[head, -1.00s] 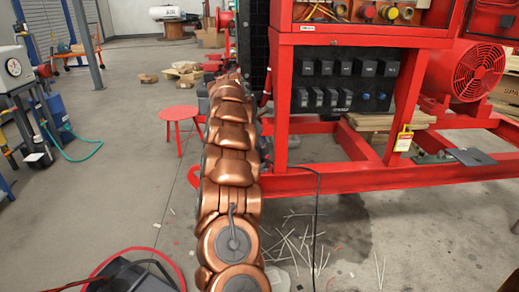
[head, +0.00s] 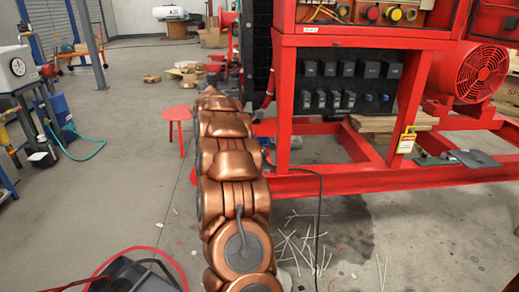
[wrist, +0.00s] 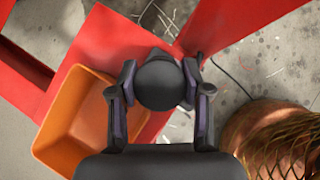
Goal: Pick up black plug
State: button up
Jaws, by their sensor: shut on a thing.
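The black plug (wrist: 158,86) shows in the wrist view as a round, dark-grey to black end between the fingers. My gripper (wrist: 160,76) has a finger against each side of it and is shut on it. The plug is above a red beam in that view, with no visible contact with the beam. The plug's lower part is hidden by its round end. In the head view my copper arm hides the gripper and the plug.
An orange bin (wrist: 82,125) lies beside the gripper at left in the wrist view. The red skid frame (head: 385,181) carries a black panel (head: 345,85) with rows of modules. A red stool (head: 178,116) stands left of my arm. Thin white sticks (head: 300,245) litter the floor.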

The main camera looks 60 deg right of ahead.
jog(key=r, duration=0.2)
jog(key=a+r+p, duration=0.1)
jog(key=r, duration=0.1)
jog(key=r+p, duration=0.1)
jog(key=r, duration=0.1)
jog(key=shift+w+a+r, duration=0.1)
jog(key=shift+w+a, duration=0.2)
jog(key=w+a+r+y+p, duration=0.1)
jog(key=w+a+p, duration=0.1)
jog(key=a, duration=0.8)
jog(key=w+a+t+y+p, duration=0.1)
jog(key=w+a+y+p, duration=0.1)
jog(key=a, duration=0.8)
jog(key=shift+w+r+p, duration=0.35)
jog(key=shift+w+p, duration=0.15)
jog(key=shift+w, duration=0.7)
